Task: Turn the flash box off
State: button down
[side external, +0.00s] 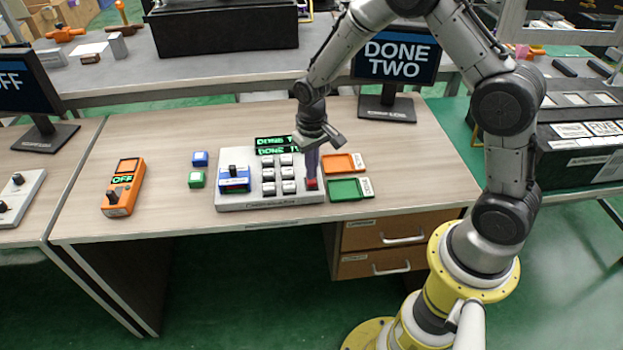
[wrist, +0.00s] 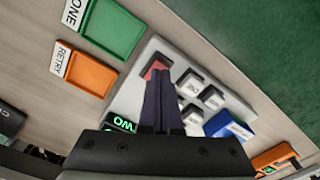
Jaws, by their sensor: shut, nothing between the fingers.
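A grey-white console (side external: 245,204) stands on the table, with several pale keys, a red key (side external: 311,184) and a blue switch unit (side external: 234,180) with a black lever. Left of it lies an orange handheld box (side external: 123,187) with a black knob and a green display that seems to read OFF. I cannot read which one is labelled flash. My gripper (side external: 312,173) is shut and empty, pointing down at the red key. In the wrist view the shut fingers (wrist: 160,85) reach the red key (wrist: 157,67); contact is unclear. The blue unit (wrist: 228,127) is to their right.
A monitor (side external: 397,57) behind reads DONE TWO. Orange (side external: 343,164) and green (side external: 350,188) trays lie right of the console. Blue (side external: 200,159) and green (side external: 196,179) blocks sit on its left. Another monitor (side external: 25,85) stands at the far left. The table's left middle is clear.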

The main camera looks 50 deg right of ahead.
aim_at(312, 182)
jog(key=shift+f, duration=1)
dwell(0.5)
jog(key=shift+r, duration=3.55)
